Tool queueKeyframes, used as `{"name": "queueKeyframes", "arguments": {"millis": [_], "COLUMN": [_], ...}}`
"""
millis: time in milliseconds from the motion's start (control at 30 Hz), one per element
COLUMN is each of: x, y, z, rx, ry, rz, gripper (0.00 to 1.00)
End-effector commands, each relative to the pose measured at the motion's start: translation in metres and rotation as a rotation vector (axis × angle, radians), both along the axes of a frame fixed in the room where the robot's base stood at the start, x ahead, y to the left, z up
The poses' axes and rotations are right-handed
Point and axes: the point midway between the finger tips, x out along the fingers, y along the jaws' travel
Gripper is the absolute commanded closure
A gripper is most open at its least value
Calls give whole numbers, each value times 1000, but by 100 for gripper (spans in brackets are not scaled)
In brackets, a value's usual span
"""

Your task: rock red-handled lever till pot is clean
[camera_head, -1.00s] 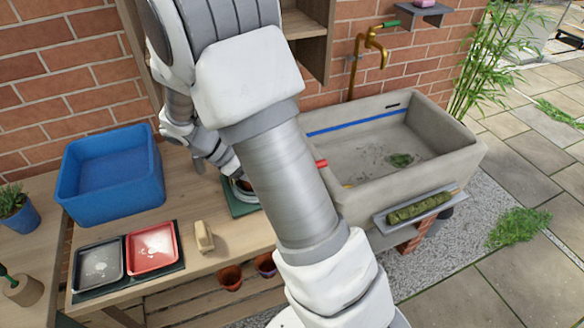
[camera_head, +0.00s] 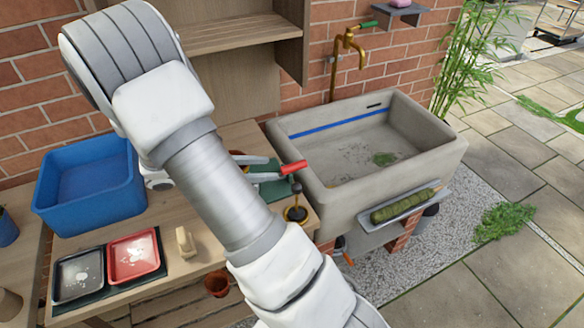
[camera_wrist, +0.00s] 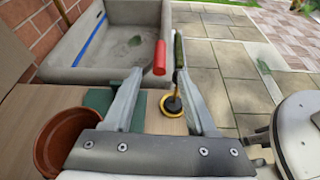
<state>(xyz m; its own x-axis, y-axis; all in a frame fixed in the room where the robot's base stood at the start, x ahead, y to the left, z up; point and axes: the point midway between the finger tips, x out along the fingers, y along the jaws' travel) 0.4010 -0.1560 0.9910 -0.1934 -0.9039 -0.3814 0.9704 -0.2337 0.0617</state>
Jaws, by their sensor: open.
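A red handle (camera_head: 294,167) sticks up beside the sink's near left corner. The red handle also shows in the wrist view (camera_wrist: 160,57), between and just beyond my fingertips, with no clear contact. My gripper (camera_head: 272,168) is open, its grey fingers spread; it also shows in the wrist view (camera_wrist: 159,78). A brown terracotta pot (camera_wrist: 62,140) is close to the left of my gripper in the wrist view. My arm hides most of that pot in the head view. The rest of the lever is hidden or cannot be told from my fingers.
A black-knobbed stem on a yellow ring (camera_head: 295,214) stands near the bench edge. The stone sink (camera_head: 440,160) lies to the right. A blue tub (camera_head: 60,205), a black tray (camera_head: 62,290), a red tray (camera_head: 115,272) and a tan block (camera_head: 185,243) occupy the left bench.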

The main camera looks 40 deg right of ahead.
Motion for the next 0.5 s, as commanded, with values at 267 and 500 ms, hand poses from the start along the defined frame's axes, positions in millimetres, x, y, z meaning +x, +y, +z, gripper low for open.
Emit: {"name": "queueKeyframes", "arguments": {"millis": [267,500], "x": [-12,-17], "y": [-52,-76], "z": [-23,-32], "rx": [0,0], "ry": [3,0], "rz": [-2,-1], "gripper": [43,43]}}
